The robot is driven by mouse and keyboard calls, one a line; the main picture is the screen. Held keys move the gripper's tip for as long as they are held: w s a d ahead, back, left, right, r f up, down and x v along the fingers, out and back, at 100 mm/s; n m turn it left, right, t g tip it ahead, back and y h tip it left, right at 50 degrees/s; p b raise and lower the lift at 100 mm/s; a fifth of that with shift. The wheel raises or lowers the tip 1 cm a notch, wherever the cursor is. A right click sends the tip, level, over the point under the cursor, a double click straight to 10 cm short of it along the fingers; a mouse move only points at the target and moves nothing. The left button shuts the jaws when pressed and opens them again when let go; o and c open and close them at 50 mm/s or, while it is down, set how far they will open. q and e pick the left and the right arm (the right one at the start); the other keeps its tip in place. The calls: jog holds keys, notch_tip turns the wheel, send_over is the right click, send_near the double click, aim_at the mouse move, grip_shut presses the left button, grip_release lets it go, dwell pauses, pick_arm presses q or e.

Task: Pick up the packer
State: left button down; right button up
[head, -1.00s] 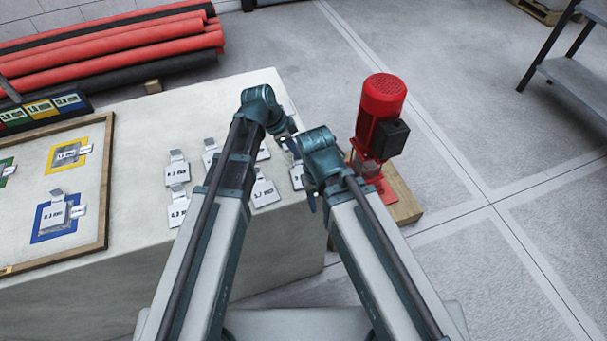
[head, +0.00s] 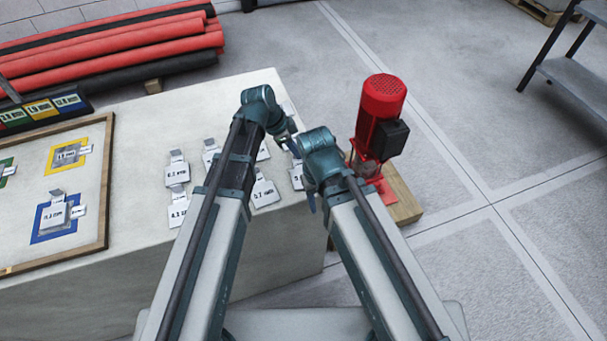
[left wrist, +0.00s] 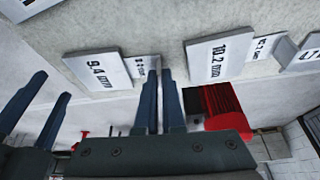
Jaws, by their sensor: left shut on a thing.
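The packers are light grey labelled plates with small tabs. One reading about 9.4 mm (left wrist: 98,74) lies on the table top in the left wrist view, with its tab (left wrist: 139,67) beside it. My left gripper (left wrist: 158,66) is shut on that tab, its two dark fingers close together. In the head view my left gripper (head: 286,134) is over the right end of the table and its fingertips are mostly hidden. My right gripper shows at the left of the left wrist view (left wrist: 52,86), its fingers apart and empty, beside the packer.
Several other packers, such as one plate (head: 177,172), lie on the pale table (head: 130,220). A wooden-framed tray (head: 104,205) is at left. A red pump (head: 380,105) stands past the table's right edge.

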pick_arm(q)
jog(key=shift+r, duration=0.1)
dwell(0.5)
notch_tip(320, 180, up, 14)
jog(key=p, duration=1.4)
